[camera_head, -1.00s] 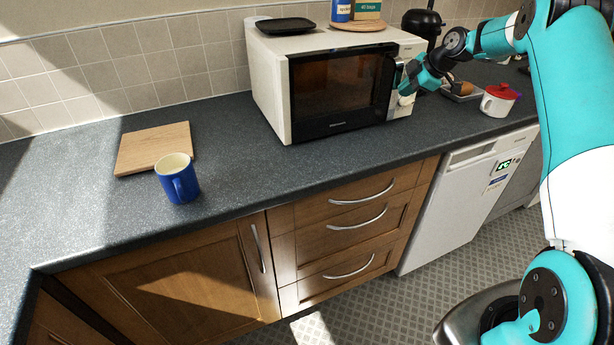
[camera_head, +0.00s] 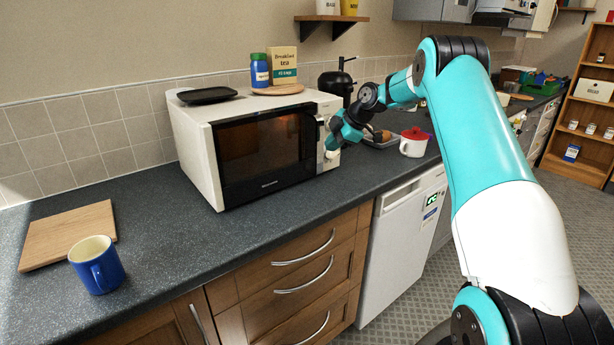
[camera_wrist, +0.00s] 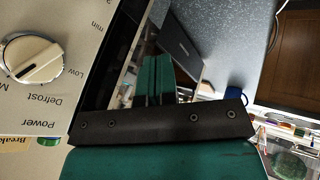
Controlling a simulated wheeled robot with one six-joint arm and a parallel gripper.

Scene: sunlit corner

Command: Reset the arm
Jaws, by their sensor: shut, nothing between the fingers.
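My gripper (camera_head: 331,146) is shut with nothing in it. In the head view it is close in front of the right end of the white microwave (camera_head: 193,140), by the control side. I cannot tell whether it touches the microwave. My teal arm (camera_head: 480,150) reaches across from the right, bent high at the elbow. The wrist view shows the gripper's dark crosspiece (camera_wrist: 160,122) close to the microwave's control panel (camera_wrist: 60,70), with a dial (camera_wrist: 33,60) at the left. The microwave door (camera_head: 262,148) looks shut.
A blue mug (camera_head: 97,266) and a wooden board (camera_head: 70,235) are on the counter at left. A blue jar (camera_head: 260,70) and tea box (camera_head: 283,66) are on top.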

